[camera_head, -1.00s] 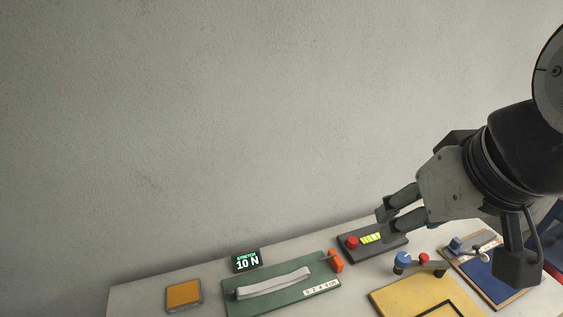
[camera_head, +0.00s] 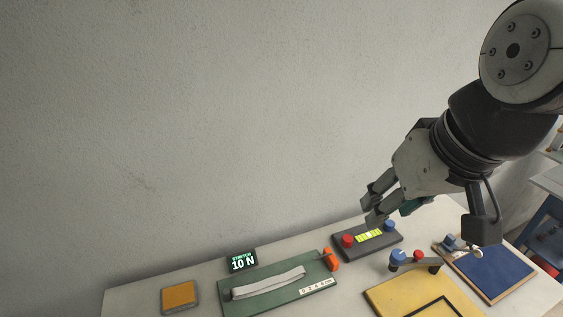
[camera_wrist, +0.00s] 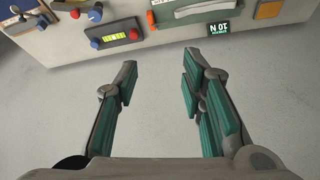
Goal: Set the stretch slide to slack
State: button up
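The stretch slide is a green board (camera_head: 262,304) on the table, with a pale band (camera_head: 268,284) along it and an orange handle (camera_head: 331,259) at its right end. A scale is printed near the handle. A small display (camera_head: 242,261) behind the board reads "STRETCH 10 N". My gripper (camera_head: 372,204) is above the table, behind and to the right of the handle, touching nothing. In the wrist view my gripper (camera_wrist: 157,80) is open and empty, its fingers wide apart. The board (camera_wrist: 190,12) is cut off at that view's top edge.
A dark panel (camera_head: 347,251) with a red knob, a blue knob and a yellow-green gauge stands right of the handle. A yellow board (camera_head: 385,297), a lever with blue and red knobs (camera_head: 415,263) and a blue panel (camera_head: 495,272) lie further right. An orange pad (camera_head: 180,295) is at left.

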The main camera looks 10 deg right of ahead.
jog(key=w+f+n+g+y, duration=0.1)
jog(key=w+f+g, duration=0.2)
jog(key=w+f, duration=0.65)
jog(key=n+g+h, duration=0.2)
send_near(331, 255)
jog(key=f, duration=1)
jog(key=shift+d+f, duration=0.2)
jog(key=shift+f, duration=0.05)
grip_shut()
